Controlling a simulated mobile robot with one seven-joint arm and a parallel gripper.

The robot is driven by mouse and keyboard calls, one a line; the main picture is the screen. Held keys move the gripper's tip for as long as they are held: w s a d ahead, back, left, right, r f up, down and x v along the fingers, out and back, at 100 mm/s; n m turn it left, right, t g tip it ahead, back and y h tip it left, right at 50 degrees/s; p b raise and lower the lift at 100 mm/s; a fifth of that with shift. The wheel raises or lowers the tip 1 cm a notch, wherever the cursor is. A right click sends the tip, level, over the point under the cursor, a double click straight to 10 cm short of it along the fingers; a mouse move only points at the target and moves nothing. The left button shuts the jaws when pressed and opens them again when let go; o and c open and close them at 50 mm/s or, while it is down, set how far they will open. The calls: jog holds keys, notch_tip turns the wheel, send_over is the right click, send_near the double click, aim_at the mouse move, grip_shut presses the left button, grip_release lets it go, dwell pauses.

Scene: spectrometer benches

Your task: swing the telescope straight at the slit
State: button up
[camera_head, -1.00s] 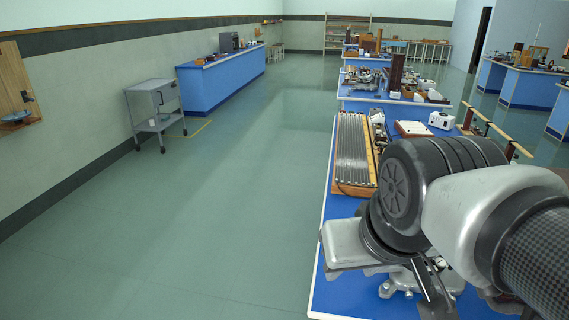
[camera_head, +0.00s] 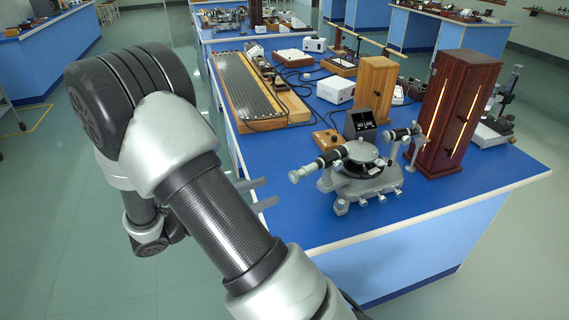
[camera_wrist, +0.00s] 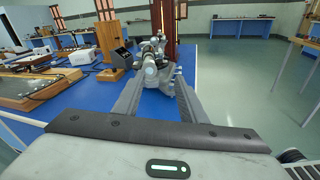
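The spectrometer (camera_head: 362,172) stands near the front edge of the blue bench, with a round central table on a grey footed base. Its telescope (camera_head: 318,164), a dark tube with a pale eyepiece, points out to the left. A shorter tube, seemingly the collimator (camera_head: 403,133), points right toward a tall dark-red lamp box (camera_head: 455,115) with glowing vertical openings; the slit itself is too small to make out. My gripper (camera_head: 263,193) is left of the telescope, apart from it and partly hidden by my arm. In the wrist view its fingers (camera_wrist: 159,88) are spread and empty, with the spectrometer (camera_wrist: 152,68) beyond them.
A small dark display box (camera_head: 360,124) and a wooden block (camera_head: 327,140) stand just behind the spectrometer. A light wooden box (camera_head: 375,86) is behind them. A long ribbed board (camera_head: 250,90) lies at the bench's left. The bench front right is clear.

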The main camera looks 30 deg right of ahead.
aim_at(309, 169)
jog(key=shift+n+t+h, duration=0.5)
jog(key=shift+n+t, duration=0.3)
jog(key=w+d, duration=0.1)
jog(key=d, duration=0.4)
jog(key=w+d+f, duration=0.1)
jog(key=d, duration=0.5)
jog(key=w+d+f, duration=0.1)
jog(key=d, duration=0.4)
jog(key=shift+w+d+b, duration=0.2)
jog(key=shift+d+b, duration=0.1)
grip_shut()
